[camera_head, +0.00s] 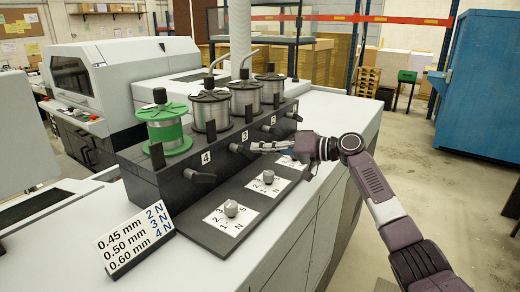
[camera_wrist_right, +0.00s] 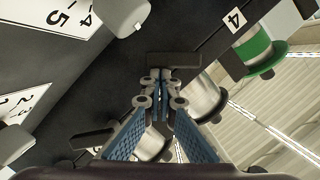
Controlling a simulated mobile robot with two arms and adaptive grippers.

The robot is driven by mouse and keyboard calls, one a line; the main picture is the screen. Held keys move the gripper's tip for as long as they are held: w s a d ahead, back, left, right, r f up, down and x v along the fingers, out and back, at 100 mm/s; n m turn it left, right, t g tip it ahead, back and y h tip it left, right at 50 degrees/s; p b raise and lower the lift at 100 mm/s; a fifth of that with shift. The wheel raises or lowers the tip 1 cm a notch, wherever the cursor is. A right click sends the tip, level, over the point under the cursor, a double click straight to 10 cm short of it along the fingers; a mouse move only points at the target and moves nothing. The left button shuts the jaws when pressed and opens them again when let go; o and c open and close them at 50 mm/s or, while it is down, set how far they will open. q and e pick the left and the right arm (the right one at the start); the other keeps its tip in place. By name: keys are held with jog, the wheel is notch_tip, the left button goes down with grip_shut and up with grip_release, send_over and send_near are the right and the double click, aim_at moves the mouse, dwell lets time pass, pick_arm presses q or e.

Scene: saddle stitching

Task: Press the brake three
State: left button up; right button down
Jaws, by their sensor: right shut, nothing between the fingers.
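The black housing (camera_head: 150,180) carries a row of spools with small dark brake levers under number labels. The brake lever by label 3 (camera_head: 238,148) is in front of the second spool from the green one. My right gripper (camera_head: 254,148) is shut and empty, with its fingertips at that lever. In the right wrist view the shut fingertips (camera_wrist_right: 160,82) point at the dark lever (camera_wrist_right: 173,60); I cannot tell whether they touch it. My left gripper is not in view.
Label 4 (camera_head: 206,157) and its lever (camera_head: 201,177) are beside it, below the green spool (camera_head: 164,130). Knobs on white dial plates (camera_head: 231,209) line the dark panel in front. A tension sign (camera_head: 135,240) stands at the near left. A blue cabinet (camera_head: 480,70) stands far right.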

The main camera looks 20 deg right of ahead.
aim_at(251, 158)
jog(key=shift+s+a+f+m+y+b, duration=0.1)
jog(key=shift+a+f+m+y+b, duration=0.1)
jog(key=shift+f+m+y+b, duration=0.55)
jog(key=m, duration=0.1)
jog(key=f+m+b, duration=0.1)
jog(key=m, duration=0.2)
jog(key=shift+s+a+f+y+b, duration=0.2)
jog(key=shift+s+a+y+b, duration=0.05)
jog(key=shift+a+b, duration=0.1)
jog(key=shift+s+f+b, duration=0.1)
jog(key=shift+b, duration=0.2)
jog(key=shift+a, duration=0.1)
